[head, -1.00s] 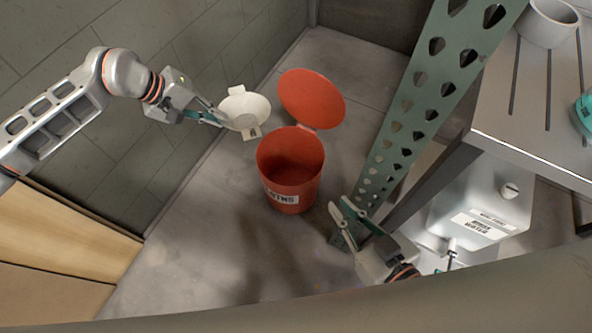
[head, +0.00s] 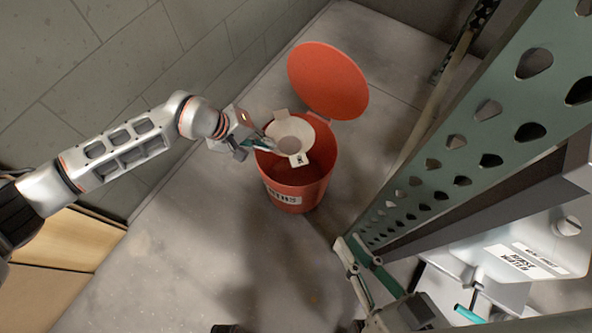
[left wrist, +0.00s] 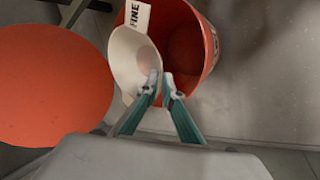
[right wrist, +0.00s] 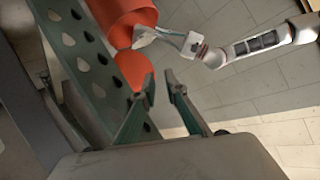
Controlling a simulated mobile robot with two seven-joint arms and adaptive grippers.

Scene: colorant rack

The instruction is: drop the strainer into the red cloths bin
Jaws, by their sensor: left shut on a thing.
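The strainer (head: 290,137) is a cream, cone-shaped cup with tabs. My left gripper (head: 266,142) is shut on its rim and holds it over the opening of the red cloths bin (head: 297,191). The strainer also shows in the left wrist view (left wrist: 128,58), with a tab marked "FINE", over the bin (left wrist: 205,50). The bin stands on the floor with its round red lid (head: 328,80) swung open behind it. My right gripper (head: 357,257) is open and empty beside the green rack post; its spread fingers show in the right wrist view (right wrist: 162,92).
A green perforated rack post (head: 440,170) stands right of the bin. Behind it is a metal shelf with a labelled white container (head: 530,250). A grey block wall (head: 60,70) runs along the left. The floor (head: 190,250) in front of the bin is clear.

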